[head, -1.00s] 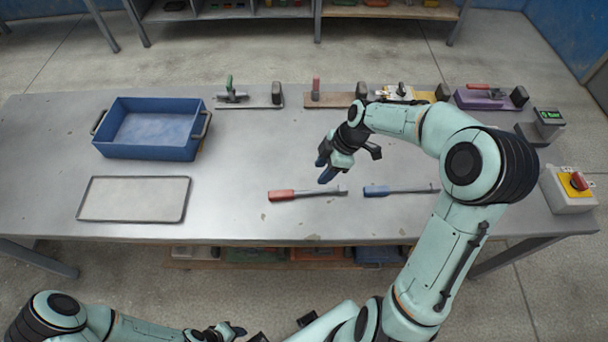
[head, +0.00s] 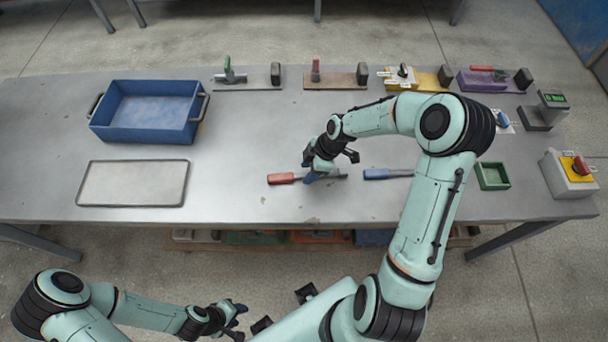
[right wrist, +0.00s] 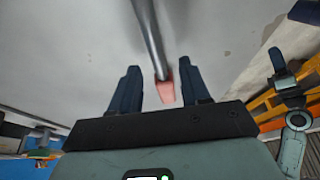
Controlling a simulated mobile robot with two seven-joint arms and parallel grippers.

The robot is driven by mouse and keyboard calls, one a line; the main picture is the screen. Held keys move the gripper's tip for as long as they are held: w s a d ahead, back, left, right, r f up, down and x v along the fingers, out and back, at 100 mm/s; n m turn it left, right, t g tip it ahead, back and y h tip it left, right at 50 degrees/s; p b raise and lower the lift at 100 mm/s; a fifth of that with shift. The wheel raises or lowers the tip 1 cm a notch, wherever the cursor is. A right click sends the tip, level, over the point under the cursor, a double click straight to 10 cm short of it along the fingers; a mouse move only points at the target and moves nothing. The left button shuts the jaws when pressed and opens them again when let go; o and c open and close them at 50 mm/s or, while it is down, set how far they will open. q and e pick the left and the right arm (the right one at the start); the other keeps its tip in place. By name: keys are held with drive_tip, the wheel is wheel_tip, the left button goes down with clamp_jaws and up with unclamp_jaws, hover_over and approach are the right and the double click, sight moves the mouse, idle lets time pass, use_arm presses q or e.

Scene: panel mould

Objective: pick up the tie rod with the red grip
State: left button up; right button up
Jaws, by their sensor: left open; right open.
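The tie rod with the red grip (head: 281,178) lies on the grey table (head: 235,205), its grip to the left and its metal shaft running right, partly hidden by my right gripper. My right gripper (head: 310,177) is open, pointing down over the rod just right of the grip. In the right wrist view, the red grip (right wrist: 164,92) and the start of the grey shaft (right wrist: 150,38) show between the two spread blue fingers (right wrist: 160,68); I cannot tell whether they touch. My left gripper (head: 238,312) is open and empty, low in front of the table.
A tie rod with a blue grip (head: 376,174) lies just right. A blue bin (head: 150,138) and a flat tray (head: 132,204) stand left. A green box (head: 492,186) and a red-button box (head: 570,180) stand right. Clamps on plates (head: 335,80) line the back.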

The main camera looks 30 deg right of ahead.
drive_tip(key=shift+x, duration=1.1)
clamp_jaws()
drive_tip(key=shift+r, duration=0.15)
